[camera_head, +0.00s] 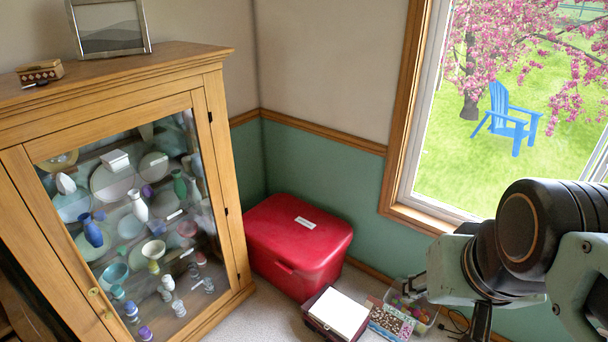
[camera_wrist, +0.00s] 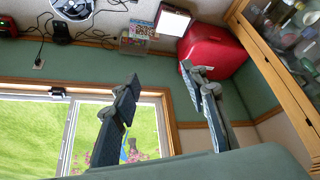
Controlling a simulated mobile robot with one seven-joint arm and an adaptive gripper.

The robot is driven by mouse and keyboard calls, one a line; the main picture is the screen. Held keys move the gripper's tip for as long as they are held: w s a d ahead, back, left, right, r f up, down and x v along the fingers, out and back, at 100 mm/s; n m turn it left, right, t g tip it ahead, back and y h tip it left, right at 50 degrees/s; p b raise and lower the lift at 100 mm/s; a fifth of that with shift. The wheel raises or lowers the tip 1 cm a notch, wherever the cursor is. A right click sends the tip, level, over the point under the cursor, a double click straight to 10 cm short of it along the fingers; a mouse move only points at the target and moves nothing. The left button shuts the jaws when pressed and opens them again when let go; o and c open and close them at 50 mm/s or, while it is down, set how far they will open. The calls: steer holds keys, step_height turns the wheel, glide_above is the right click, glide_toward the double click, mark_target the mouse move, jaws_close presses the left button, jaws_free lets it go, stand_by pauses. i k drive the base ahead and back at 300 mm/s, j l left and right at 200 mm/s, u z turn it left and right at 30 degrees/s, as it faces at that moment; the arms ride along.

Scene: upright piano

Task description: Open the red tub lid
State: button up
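The red tub (camera_head: 278,266) stands on the floor in the corner, right of the cabinet. Its red lid (camera_head: 290,224), with a small white label on top, lies shut over it. In the wrist view, which is turned over, the tub (camera_wrist: 212,42) shows at the upper right, partly behind one finger. My gripper (camera_wrist: 160,74) is open, its two fingers wide apart with nothing between them. In the head view my arm comes in from the right, by the window. My gripper there is right of the tub and apart from it, its fingers only partly visible.
The wooden glass-front cabinet (camera_head: 218,182) stands close to the tub's left side. A box with a white top (camera_head: 339,311), a patterned flat box (camera_head: 391,322) and a clear bin (camera_head: 420,312) lie on the floor in front and right. The window frame (camera_head: 400,150) is at the right.

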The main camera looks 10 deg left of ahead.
mark_target(304, 238)
steer(key=i+j, duration=0.15)
steer(key=j, duration=0.25)
steer(key=i+j, duration=0.2)
steer(key=j, duration=0.15)
steer(key=i+j, duration=0.15)
steer(key=j, duration=0.25)
steer(key=i+j+u, duration=0.1)
steer(key=j, duration=0.25)
steer(key=i+j, duration=0.25)
steer(key=j, duration=0.1)
